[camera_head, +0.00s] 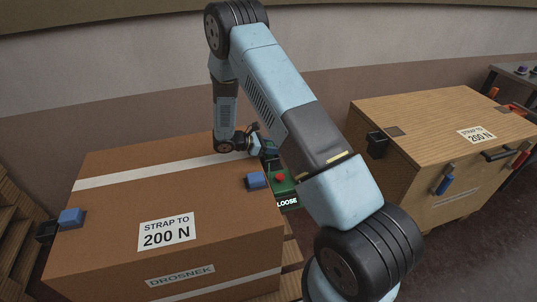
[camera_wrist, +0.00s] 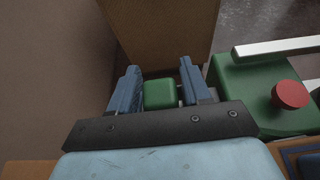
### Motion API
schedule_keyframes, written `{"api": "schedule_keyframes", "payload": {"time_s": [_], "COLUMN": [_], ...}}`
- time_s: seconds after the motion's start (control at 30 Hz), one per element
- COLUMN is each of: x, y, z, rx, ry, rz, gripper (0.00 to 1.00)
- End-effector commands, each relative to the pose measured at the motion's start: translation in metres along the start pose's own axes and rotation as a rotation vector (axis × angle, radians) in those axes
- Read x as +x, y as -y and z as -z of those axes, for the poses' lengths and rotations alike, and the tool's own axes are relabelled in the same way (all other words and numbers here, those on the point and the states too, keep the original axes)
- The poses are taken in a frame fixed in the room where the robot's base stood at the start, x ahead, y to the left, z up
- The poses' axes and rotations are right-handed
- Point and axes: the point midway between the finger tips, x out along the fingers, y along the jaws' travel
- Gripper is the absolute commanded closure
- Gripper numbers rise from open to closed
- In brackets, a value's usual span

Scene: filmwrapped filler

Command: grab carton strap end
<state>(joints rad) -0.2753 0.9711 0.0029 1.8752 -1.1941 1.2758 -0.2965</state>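A brown carton (camera_head: 110,228) with a white strap (camera_head: 150,172) across its top fills the left of the head view. My gripper (camera_head: 254,142) is low at the carton's far right edge, small and partly hidden there. In the wrist view, the blue fingers of my gripper (camera_wrist: 160,66) stand apart on either side of a small green block (camera_wrist: 160,94). Narrow gaps seem to show beside the block, so it does not look clamped. I cannot tell whether this block is the strap end.
A green device (camera_head: 284,188) with a red button and a "LOOSE" display stands beside the carton; it also shows in the wrist view (camera_wrist: 240,90). Blue blocks (camera_head: 256,180) sit at the carton's edges. A wooden crate (camera_head: 420,130) stands at the right, with floor between.

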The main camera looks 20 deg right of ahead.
Motion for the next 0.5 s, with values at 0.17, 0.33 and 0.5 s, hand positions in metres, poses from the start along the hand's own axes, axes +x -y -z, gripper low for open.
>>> {"api": "schedule_keyframes", "payload": {"time_s": [0.17,0.33,0.5], "x": [-0.0002,-0.0002,-0.0002], "y": [-0.0001,-0.0001,-0.0002], "z": [-0.0001,-0.0001,-0.0003], "rx": [0.000,0.000,0.001], "ry": [0.000,0.000,0.000], "rz": [0.000,0.000,0.000], "gripper": [0.70,0.86,1.00]}}
